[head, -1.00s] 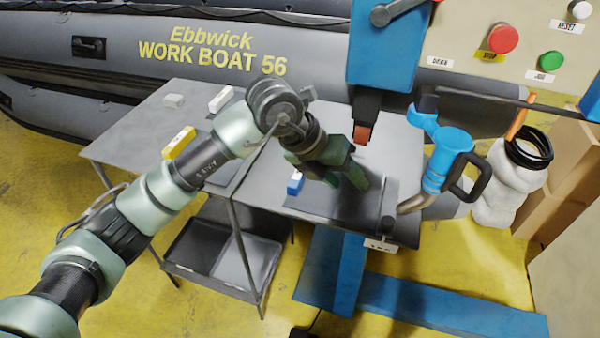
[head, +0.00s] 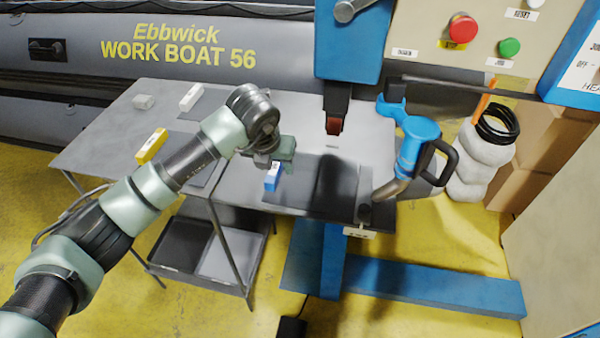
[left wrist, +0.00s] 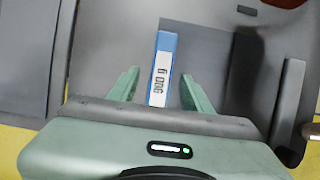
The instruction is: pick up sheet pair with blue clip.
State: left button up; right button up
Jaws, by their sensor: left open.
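The blue clip (head: 272,177), with a white label, lies on the left edge of a dark grey sheet pair (head: 308,187) on the table. My left gripper (head: 281,156) is above and just behind the clip in the head view. In the left wrist view the blue clip (left wrist: 164,58) lies lengthwise between the open fingers of my left gripper (left wrist: 160,76), apart from both. The sheet pair (left wrist: 208,60) spreads to the right of the clip there. My arm and gripper hide part of the sheets in the head view. My right gripper is not in view.
A yellow clip (head: 151,146) and a white clip (head: 190,97) lie on other sheets at the left. The press head (head: 334,122) hangs above the table behind the sheets. A blue hot-air tool (head: 415,145) stands at the table's right. A shelf (head: 215,250) is below.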

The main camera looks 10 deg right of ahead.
pick_arm(q)
jog(key=shift+c, duration=0.3)
grip_shut()
jog(key=shift+r, duration=0.15)
